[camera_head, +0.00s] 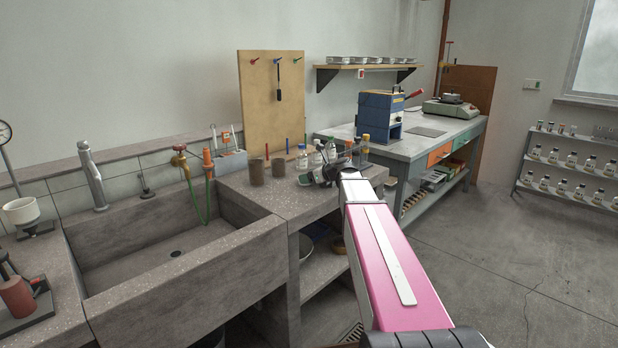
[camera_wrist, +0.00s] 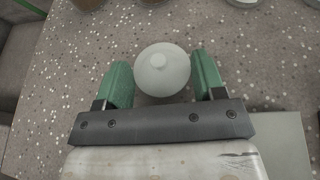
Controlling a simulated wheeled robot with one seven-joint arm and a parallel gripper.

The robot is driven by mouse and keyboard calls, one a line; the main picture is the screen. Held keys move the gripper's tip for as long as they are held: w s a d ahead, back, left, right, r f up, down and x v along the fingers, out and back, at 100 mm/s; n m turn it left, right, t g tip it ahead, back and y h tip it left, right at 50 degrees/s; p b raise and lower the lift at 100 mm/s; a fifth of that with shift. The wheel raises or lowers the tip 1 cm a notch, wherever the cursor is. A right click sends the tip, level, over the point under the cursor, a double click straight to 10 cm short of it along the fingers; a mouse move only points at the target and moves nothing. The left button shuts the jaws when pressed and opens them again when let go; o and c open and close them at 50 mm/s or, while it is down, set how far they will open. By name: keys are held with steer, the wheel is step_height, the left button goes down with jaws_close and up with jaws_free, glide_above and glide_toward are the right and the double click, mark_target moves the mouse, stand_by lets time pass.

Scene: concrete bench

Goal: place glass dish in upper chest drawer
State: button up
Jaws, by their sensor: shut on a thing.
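The glass dish (camera_wrist: 162,70) is a pale, round, lidded piece with a small knob, seen from above in the wrist view. It sits between the two green fingers of my gripper (camera_wrist: 163,82), which is shut on it. The speckled concrete counter is below; I cannot tell whether the dish touches it. In the head view my gripper (camera_head: 318,176) is at the counter's right end, and the dish shows as a small pale shape (camera_head: 306,180). An orange drawer front (camera_head: 439,155) and a green one (camera_head: 463,141) are under the far bench, both apparently shut. I cannot tell which is the upper chest drawer.
Two brown cups (camera_head: 257,172) and several bottles (camera_head: 316,157) stand close to my gripper on the counter. A concrete sink (camera_head: 180,245) is to the left. A blue machine (camera_head: 380,115) stands on the far bench (camera_head: 410,146). The floor (camera_head: 530,250) at right is clear.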

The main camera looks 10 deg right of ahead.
steer(key=shift+f, duration=0.1)
steer(key=o, duration=0.9)
